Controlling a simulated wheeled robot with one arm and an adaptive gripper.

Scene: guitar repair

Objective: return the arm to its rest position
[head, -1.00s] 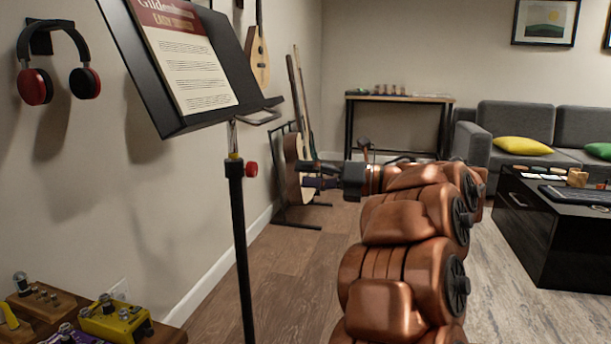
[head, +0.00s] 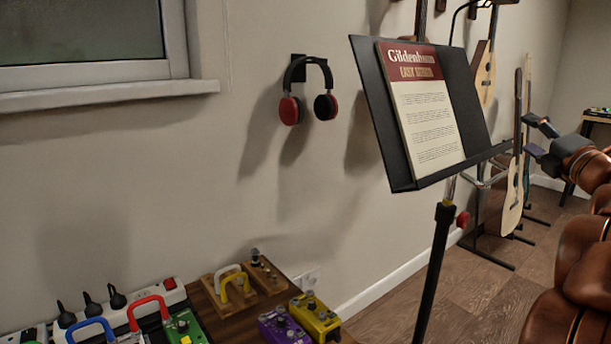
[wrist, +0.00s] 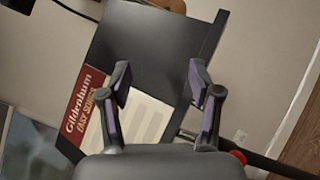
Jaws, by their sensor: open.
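My gripper (head: 538,138) is at the right of the head view, at the end of my copper-coloured arm. In the wrist view my gripper (wrist: 160,88) has its two fingers spread apart with nothing between them. Beyond the fingers is the black music stand (wrist: 165,45) with a sheet-music booklet (wrist: 140,118). In the head view the stand (head: 372,120) and booklet (head: 424,115) are to the left of my gripper, and the gripper appears apart from them.
Red-and-black headphones (head: 308,92) hang on the wall. A wooden bench (head: 222,318) at the lower left holds a yellow pedal (head: 315,316), a purple pedal (head: 283,328) and a power strip (head: 150,306). A guitar (head: 514,190) stands behind my gripper.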

